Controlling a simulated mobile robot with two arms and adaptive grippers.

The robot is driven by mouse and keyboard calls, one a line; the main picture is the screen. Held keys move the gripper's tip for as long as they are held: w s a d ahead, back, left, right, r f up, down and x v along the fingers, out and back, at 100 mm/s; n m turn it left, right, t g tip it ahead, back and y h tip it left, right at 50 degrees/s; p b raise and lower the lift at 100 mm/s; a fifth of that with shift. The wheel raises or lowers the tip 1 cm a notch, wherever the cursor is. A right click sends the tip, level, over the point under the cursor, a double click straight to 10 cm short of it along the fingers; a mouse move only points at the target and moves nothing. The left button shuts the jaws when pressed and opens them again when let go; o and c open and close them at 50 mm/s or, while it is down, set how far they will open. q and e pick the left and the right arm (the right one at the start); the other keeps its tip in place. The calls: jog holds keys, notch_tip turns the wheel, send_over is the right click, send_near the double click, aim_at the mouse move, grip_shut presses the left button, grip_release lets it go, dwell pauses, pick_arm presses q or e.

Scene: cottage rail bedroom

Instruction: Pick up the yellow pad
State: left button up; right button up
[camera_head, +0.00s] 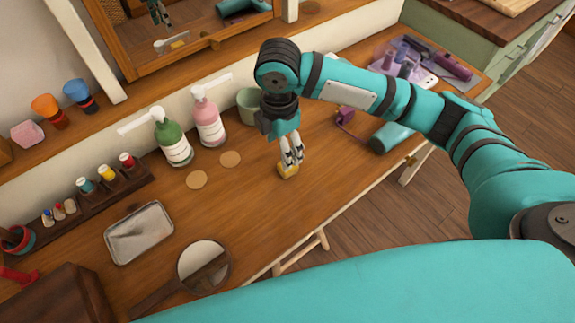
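The yellow pad (288,171) is a small block on the wooden dressing table (265,215), near its front edge. My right gripper (292,162) points down from the teal arm that comes in from the right. Its fingertips are right at the top of the pad and hide part of it. The fingers look close together, but I cannot tell whether they are closed on the pad. The pad appears to rest on the table. My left gripper is not in view.
A green bottle (172,142), pink bottle (208,121) and pale green cup (250,104) stand behind the pad. A metal tray (139,233) and hand mirror (203,264) lie further left.

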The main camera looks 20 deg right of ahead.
aim_at(295, 170)
notch_tip(295, 170, down, 4)
jog(key=shift+f, duration=0.55)
jog(key=f, duration=0.4)
jog(key=shift+w+d+f, duration=0.25)
jog(key=shift+d+f, duration=0.15)
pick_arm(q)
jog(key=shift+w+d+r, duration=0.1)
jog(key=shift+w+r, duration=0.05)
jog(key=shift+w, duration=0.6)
pick_arm(e)
jog(key=c, duration=0.9)
jog(key=shift+r, duration=0.1)
